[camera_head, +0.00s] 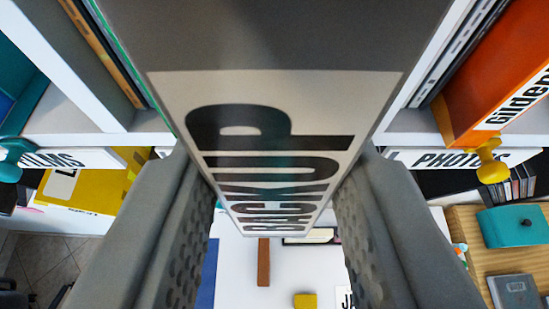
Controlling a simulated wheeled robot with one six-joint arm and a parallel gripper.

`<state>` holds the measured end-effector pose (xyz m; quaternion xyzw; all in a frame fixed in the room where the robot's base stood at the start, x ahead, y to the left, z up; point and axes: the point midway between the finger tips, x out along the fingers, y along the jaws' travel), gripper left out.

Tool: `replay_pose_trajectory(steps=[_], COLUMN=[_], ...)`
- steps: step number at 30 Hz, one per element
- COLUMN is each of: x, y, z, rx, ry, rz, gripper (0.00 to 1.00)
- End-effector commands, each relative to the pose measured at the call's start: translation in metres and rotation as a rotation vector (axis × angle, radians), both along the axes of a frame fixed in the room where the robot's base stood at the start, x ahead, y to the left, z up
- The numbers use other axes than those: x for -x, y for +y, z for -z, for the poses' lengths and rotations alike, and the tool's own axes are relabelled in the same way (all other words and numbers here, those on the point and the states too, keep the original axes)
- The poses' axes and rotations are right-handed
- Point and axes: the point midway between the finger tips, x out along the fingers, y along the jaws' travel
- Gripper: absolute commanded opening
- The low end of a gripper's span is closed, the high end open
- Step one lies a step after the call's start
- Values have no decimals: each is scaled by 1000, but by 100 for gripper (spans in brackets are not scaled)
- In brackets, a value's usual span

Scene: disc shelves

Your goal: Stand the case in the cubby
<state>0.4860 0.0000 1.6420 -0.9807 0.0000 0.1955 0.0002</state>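The case (270,95) is a tall box, dark grey at the top of the picture and cream below, with large black lettering. It fills the middle of the view. My gripper (278,180) has one dark, textured finger on each side of the case's lower lettered part, and it appears shut on it. The case reaches up the picture between the white shelf walls. A white wall (426,55) shows just right of the case. The case hides the space behind it, so I cannot tell how far it is in a cubby or whether it touches the bottom.
An orange binder (500,75) stands in the right compartment and thin upright items (115,55) at left. A yellow knob (490,160) and a teal knob (12,158) stick out below. A yellow box (85,185) is at left, a teal box (512,226) at right.

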Motion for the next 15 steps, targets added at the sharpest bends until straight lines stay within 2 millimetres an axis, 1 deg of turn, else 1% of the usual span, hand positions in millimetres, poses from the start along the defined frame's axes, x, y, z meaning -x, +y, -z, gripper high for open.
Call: replay_pose_trajectory(steps=[9, 15], x=[-26, -37], y=[0, 0], z=[2, 2], rx=[0, 0], ry=[0, -1], rz=[0, 0], gripper=[0, 0])
